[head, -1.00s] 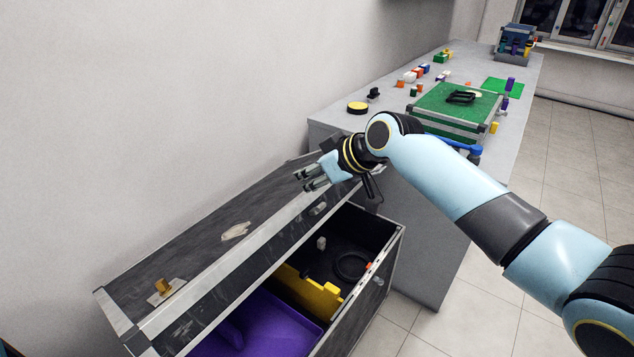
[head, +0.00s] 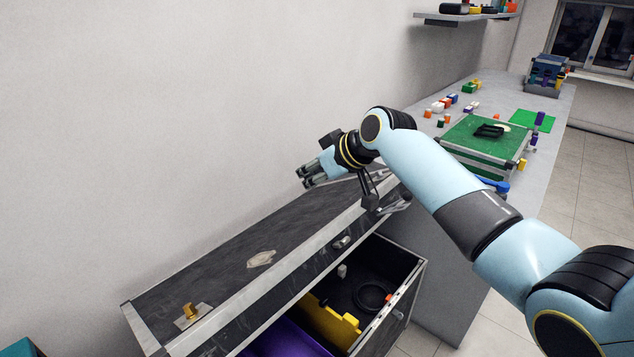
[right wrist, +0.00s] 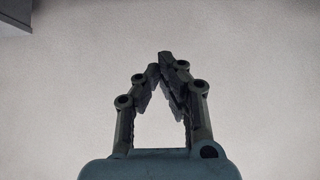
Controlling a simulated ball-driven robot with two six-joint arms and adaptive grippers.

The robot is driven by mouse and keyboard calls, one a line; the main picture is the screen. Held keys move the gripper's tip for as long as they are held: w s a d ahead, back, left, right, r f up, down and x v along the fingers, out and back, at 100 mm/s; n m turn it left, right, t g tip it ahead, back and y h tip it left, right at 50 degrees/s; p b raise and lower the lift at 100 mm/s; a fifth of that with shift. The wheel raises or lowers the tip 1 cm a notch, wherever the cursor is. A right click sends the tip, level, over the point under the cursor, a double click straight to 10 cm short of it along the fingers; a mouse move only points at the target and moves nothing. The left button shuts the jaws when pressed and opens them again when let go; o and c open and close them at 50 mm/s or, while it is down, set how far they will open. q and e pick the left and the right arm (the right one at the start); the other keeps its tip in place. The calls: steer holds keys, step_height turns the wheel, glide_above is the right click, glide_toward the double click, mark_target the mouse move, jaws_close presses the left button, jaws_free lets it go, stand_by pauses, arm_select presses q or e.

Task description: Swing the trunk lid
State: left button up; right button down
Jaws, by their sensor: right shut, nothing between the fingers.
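The trunk (head: 395,325) stands against the wall at the bottom of the head view. Its dark lid (head: 285,245) with light metal edging is partly raised, leaving a gap at the front. My right gripper (head: 305,178) is above the far end of the lid, shut and empty, pointing left toward the wall. I cannot tell whether the gripper or wrist touches the lid. In the right wrist view the fingertips (right wrist: 160,68) come together in front of bare wall. My left gripper is not in view.
Inside the trunk are a yellow divider (head: 330,322), a purple part (head: 285,340) and a black ring (head: 374,295). A grey table (head: 440,220) behind carries a green-topped case (head: 485,145) and several small blocks. A shelf (head: 465,18) hangs on the wall. Tiled floor lies right.

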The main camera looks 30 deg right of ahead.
steer(key=shift+w+a+r, duration=0.1)
steer(key=shift+w+r, duration=0.2)
steer(key=w+a+r+p, duration=0.1)
steer(key=w+a+r, duration=0.3)
steer(key=w+r, duration=0.6)
steer(key=shift+w+a+r, duration=0.2)
steer(key=shift+w, duration=0.05)
stand_by(0.9)
steer(key=c, duration=2)
jaws_free()
steer(key=shift+c, duration=0.2)
steer(key=o, duration=0.5)
steer(key=shift+r, duration=0.1)
